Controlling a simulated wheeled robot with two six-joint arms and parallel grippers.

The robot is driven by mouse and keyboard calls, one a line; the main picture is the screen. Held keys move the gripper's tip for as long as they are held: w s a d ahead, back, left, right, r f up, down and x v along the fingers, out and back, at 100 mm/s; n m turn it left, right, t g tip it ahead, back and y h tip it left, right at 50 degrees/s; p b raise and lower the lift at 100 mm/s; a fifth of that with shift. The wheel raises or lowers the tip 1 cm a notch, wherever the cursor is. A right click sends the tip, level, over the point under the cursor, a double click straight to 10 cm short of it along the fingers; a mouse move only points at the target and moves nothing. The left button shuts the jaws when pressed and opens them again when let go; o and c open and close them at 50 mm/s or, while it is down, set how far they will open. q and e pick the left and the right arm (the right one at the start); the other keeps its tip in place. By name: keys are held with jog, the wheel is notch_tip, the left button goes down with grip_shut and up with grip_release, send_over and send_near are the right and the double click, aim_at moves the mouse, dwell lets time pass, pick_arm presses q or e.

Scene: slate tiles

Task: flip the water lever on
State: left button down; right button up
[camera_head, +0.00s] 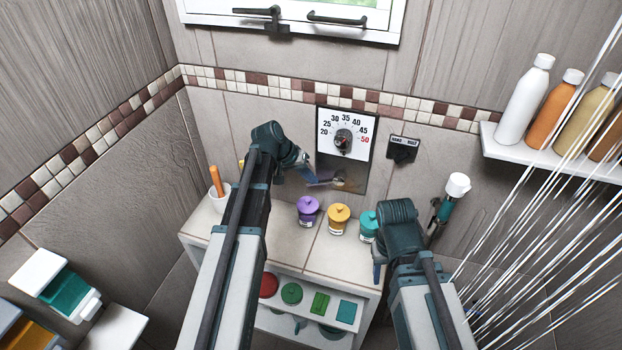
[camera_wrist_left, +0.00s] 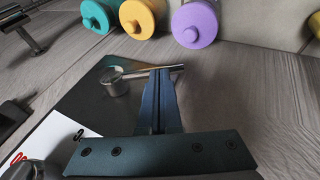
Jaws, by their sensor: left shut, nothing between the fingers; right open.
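The water lever (camera_wrist_left: 113,82) is a metal bar on a round pivot, on a dark plate. In the head view the lever (camera_head: 322,183) lies about level on the wall plate below the temperature dial. My left gripper (camera_head: 309,172) is at the lever; its shut, empty blue fingers (camera_wrist_left: 160,74) overlap the bar in the left wrist view and hide part of it. I cannot tell whether they touch. My right gripper (camera_head: 379,268) is low by the shelf unit's right side, open, mostly hidden by its wrist.
The temperature dial (camera_head: 346,135) is just above the lever, with a dark switch (camera_head: 403,149) to its right. Purple (camera_head: 307,209), yellow (camera_head: 339,217) and teal (camera_head: 368,226) jars stand on the tiled shelf unit below.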

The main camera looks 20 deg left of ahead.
pick_arm(q)
notch_tip(320, 180, down, 3)
jog(key=h+b, duration=0.1)
jog(key=b, duration=0.1)
jog(key=h+b, duration=0.2)
jog(key=b, duration=0.1)
jog(key=shift+d+f+n+b, duration=0.2)
jog(key=shift+n+b, duration=0.1)
jog(key=shift+n, duration=0.1)
jog(key=shift+d+f+h+b, duration=0.15)
jog(key=shift+d+h+b, duration=0.1)
jog(key=shift+h+b, duration=0.15)
jog(key=shift+d+f+b, duration=0.3)
jog(key=shift+f+b, duration=0.05)
jog(key=shift+f, duration=0.05)
pick_arm(e)
notch_tip(320, 180, down, 8)
jog(key=shift+f, duration=0.2)
